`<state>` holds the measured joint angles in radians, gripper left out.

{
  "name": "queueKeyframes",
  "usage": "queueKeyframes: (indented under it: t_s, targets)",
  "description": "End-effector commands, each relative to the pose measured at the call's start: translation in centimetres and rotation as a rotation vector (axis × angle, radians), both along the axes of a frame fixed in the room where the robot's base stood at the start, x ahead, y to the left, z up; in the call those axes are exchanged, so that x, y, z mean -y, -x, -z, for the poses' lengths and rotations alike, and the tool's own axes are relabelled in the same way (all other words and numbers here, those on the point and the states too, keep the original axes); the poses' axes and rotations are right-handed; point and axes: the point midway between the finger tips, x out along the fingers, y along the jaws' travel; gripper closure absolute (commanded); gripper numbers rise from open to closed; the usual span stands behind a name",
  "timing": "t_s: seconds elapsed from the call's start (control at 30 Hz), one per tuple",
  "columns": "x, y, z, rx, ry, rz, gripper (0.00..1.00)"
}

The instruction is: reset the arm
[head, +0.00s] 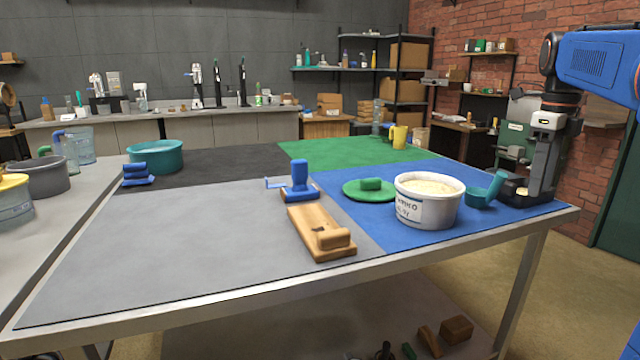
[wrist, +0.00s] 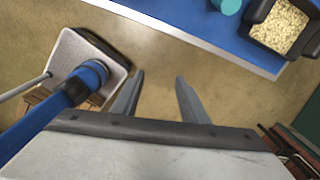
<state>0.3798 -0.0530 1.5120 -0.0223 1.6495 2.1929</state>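My arm (head: 598,58) reaches in from the right in the head view, bent so that my gripper (head: 543,185) hangs downward near the right end of the table. In the wrist view my gripper (wrist: 160,76) has its two grey fingers spread with nothing between them, over bare floor beside the table's edge (wrist: 200,35). A black tub of pale grains (wrist: 282,27) and a teal object (wrist: 226,5) lie on the blue mat, apart from the fingers.
On the blue mat (head: 455,170) stand a white tub of pale contents (head: 428,205), a green lid (head: 362,190) and a teal scoop (head: 485,192). A wooden tool (head: 318,232) and a blue tool (head: 299,184) lie nearby. The grey mat's left part (head: 170,240) is clear.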

Motion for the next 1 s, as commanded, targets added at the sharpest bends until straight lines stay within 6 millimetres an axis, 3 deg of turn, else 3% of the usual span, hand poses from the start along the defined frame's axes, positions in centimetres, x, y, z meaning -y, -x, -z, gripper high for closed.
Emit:
queueKeyframes:
  t_s: [0.27, 0.57, 0.77, 1.0]
  targets:
    - [-1.9, 1.3, 0.9, 0.018, 0.012, -0.161, 0.60]
    - [-5.1, 3.9, 2.8, 0.050, 0.042, -0.465, 0.60]
    - [-8.7, 7.4, 5.7, 0.083, 0.092, -0.828, 0.60]
    - [-13.0, 12.7, 10.8, 0.117, 0.188, -1.351, 0.60]
